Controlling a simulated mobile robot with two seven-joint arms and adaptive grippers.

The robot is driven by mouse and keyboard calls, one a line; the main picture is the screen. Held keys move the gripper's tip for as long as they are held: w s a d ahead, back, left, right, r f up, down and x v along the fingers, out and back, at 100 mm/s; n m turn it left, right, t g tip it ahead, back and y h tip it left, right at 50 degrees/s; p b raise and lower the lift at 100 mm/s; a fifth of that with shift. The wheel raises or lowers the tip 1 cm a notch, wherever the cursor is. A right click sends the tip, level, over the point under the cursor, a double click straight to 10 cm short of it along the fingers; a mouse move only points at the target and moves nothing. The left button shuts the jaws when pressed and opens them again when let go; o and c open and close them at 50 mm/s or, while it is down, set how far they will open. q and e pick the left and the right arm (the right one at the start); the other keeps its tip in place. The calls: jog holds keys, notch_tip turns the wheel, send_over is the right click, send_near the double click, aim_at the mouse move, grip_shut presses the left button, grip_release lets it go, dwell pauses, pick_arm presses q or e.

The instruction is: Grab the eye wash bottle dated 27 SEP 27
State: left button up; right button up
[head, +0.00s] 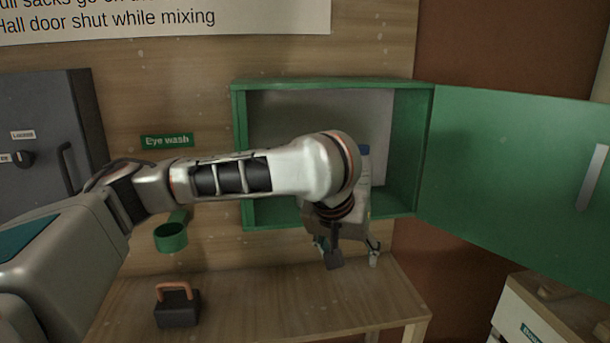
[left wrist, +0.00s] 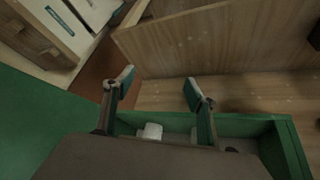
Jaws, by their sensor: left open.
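My left gripper (head: 352,258) hangs fingers-down in front of the lower edge of the open green cabinet (head: 240,155). In the left wrist view its two fingers (left wrist: 158,88) are apart with nothing between them. A pale bottle with a blue cap (head: 364,151) stands in the cabinet, mostly hidden behind my arm. The left wrist view shows a white round object (left wrist: 152,131) inside the cabinet's green rim, and another pale thing is partly hidden beside it. No date can be read on anything. My right gripper is not in view.
The cabinet door (head: 510,180) is swung open to the right. An empty green ring holder (head: 171,238) is below the "Eye wash" sign (head: 167,141). A dark box with an orange handle (head: 177,308) sits on the wooden bench (head: 260,300). A grey locker (head: 50,115) is at left.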

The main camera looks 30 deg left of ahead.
pick_arm(q)
jog(key=a+r+n+y+p, duration=0.2)
jog(key=a+r+n+y, duration=0.1)
jog(key=a+r, duration=0.7)
jog(key=shift+n, duration=0.3)
jog(key=w+a+f, duration=0.1)
jog(key=w+a, duration=0.1)
jog(key=w, duration=0.2)
jog(key=w+a+f, duration=0.1)
jog(key=w+a, duration=0.1)
jog(key=w, duration=0.3)
jog(key=w+a+f, duration=0.1)
jog(key=w, duration=0.3)
jog(key=shift+w+a+p, duration=0.2)
jog(key=shift+a+p, duration=0.15)
jog(key=shift+a, duration=0.05)
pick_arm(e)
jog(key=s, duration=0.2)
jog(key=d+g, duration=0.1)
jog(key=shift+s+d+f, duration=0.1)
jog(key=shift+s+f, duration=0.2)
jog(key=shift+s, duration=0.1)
pick_arm(q)
jog(key=c, duration=1.4)
